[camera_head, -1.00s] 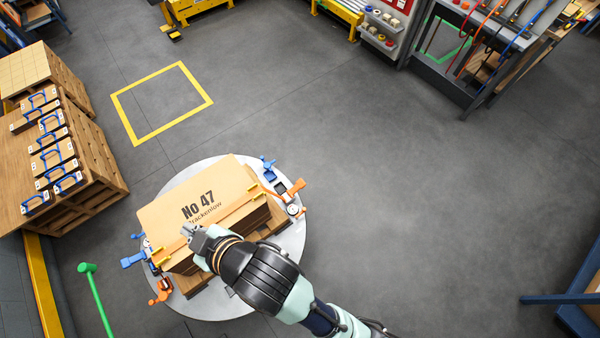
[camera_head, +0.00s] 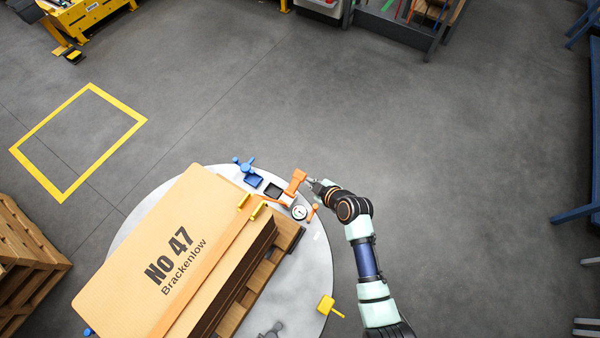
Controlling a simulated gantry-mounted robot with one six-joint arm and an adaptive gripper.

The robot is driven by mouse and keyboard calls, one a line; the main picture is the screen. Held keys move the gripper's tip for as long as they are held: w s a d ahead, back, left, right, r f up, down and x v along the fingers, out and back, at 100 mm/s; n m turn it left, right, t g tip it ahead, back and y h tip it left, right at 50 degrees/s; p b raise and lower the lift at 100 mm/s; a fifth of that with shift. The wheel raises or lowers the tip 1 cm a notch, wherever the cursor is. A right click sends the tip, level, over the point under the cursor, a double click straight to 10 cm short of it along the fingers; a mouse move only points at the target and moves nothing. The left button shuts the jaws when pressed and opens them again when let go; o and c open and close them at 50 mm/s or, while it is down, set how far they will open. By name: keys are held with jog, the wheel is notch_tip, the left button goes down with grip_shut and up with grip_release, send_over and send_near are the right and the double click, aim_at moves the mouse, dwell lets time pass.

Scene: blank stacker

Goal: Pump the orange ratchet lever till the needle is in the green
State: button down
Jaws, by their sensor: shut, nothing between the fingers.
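The orange ratchet lever (camera_head: 295,183) stands at the edge of the round grey table, right of the stack of cardboard blanks (camera_head: 150,262). A round white gauge (camera_head: 299,212) sits just below it; its needle and green zone are too small to read. My gripper (camera_head: 312,183) is shut and empty, with its fingertips close to the right side of the orange lever. I cannot tell whether they touch it.
A blue clamp (camera_head: 245,168) and a dark tray (camera_head: 272,190) lie left of the lever. A yellow tagged piece (camera_head: 327,305) is at the round table's rim (camera_head: 318,255).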

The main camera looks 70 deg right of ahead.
jog(key=shift+s, duration=0.2)
jog(key=shift+f, duration=0.1)
jog(key=b, duration=0.5)
send_over(298, 173)
jog(key=s+a, duration=0.2)
jog(key=a, duration=0.1)
jog(key=f, duration=0.7)
jog(key=shift+w+f, duration=0.1)
jog(key=shift+w, duration=0.1)
jog(key=shift+s+d+f+b, duration=0.1)
jog(key=shift+d+f+b, duration=0.15)
jog(key=shift+f+b, duration=0.25)
jog(key=shift+s+d+f+b, duration=0.1)
jog(key=shift+d+f+b, duration=0.2)
jog(key=shift+f, duration=0.3)
jog(key=shift+s+d+f, duration=0.1)
jog(key=shift+d+f, duration=0.05)
jog(key=shift+f, duration=0.15)
